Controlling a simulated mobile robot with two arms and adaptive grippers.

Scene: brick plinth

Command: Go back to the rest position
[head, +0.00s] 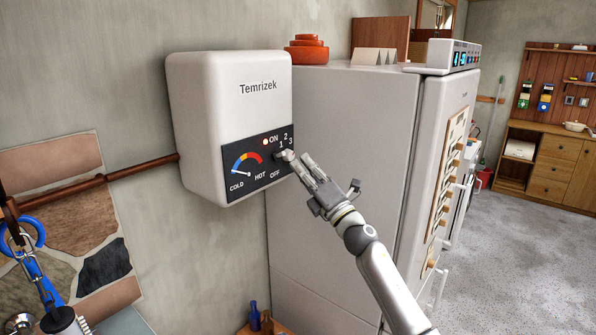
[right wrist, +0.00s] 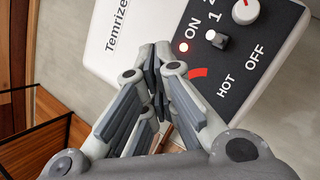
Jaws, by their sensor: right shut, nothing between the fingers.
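My right gripper (head: 300,162) is in front of the dark control panel of a white wall heater (head: 222,110) marked Temrizek. Its fingers are shut with nothing between them. In the right wrist view the shut gripper (right wrist: 156,72) is seen up close, with the heater behind it. A white dial (right wrist: 245,12) and a small white switch (right wrist: 216,38) show on the panel, apart from the fingers in that view. In the head view the gripper covers part of the panel.
A tall white fridge (head: 340,180) stands right of the heater, with red-orange bowls (head: 306,50) on top. A brown pipe (head: 130,170) runs left from the heater. Grey floor (head: 530,250) is open at the right.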

